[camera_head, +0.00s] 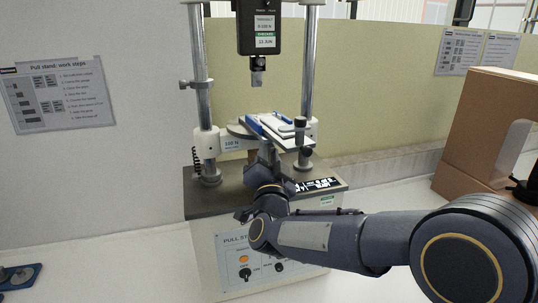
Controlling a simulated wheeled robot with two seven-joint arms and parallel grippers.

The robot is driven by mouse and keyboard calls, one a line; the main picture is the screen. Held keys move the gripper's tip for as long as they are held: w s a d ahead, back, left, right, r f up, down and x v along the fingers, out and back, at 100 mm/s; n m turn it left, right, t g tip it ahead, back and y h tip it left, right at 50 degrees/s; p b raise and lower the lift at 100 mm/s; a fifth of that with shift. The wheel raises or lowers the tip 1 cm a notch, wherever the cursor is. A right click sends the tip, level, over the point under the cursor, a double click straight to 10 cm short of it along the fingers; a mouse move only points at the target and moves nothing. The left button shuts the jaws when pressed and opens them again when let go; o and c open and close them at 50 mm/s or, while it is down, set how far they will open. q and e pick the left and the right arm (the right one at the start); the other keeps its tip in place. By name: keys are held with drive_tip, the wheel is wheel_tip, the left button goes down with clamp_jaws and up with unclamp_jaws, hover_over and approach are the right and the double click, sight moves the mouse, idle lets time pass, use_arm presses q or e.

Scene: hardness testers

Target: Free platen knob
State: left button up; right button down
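The pull stand (215,245) stands on the white bench, with two steel columns and a dark base. Its round platen (238,131) sits between the columns. A flat white-and-blue item (282,130) lies tilted across the platen. A small dark knob (300,123) on a pale stem shows at the item's right end; I cannot tell whether it is the platen knob. My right gripper (267,150) reaches up from the front to just below the white-and-blue item. Its fingers are partly hidden, and contact and opening are unclear. My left gripper is out of view.
A black force gauge (265,28) with a metal grip (257,72) hangs above the platen. A cardboard box (465,135) stands at right. A blue plate (20,277) with dark round parts lies at lower left. The bench left of the stand is mostly clear.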

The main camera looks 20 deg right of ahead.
drive_tip(key=shift+d+f+n+t+y+b, duration=0.1)
drive_tip(key=shift+d+n+t+y+b, duration=0.1)
drive_tip(key=shift+n+y+b, duration=2.35)
drive_tip(key=shift+d+f+n+t+y+b, duration=0.15)
drive_tip(key=shift+n+y+b, duration=0.45)
drive_tip(key=shift+n+b, duration=2.2)
drive_tip(key=shift+d+r+n+t+y+b, duration=0.15)
drive_tip(key=shift+n+y+b, duration=1.15)
drive_tip(key=shift+n, duration=2.95)
drive_tip(key=shift+y, duration=0.45)
drive_tip(key=c, duration=1.5)
unclamp_jaws()
drive_tip(key=shift+d, duration=0.1)
drive_tip(key=b+v, duration=0.1)
drive_tip(key=v, duration=0.7)
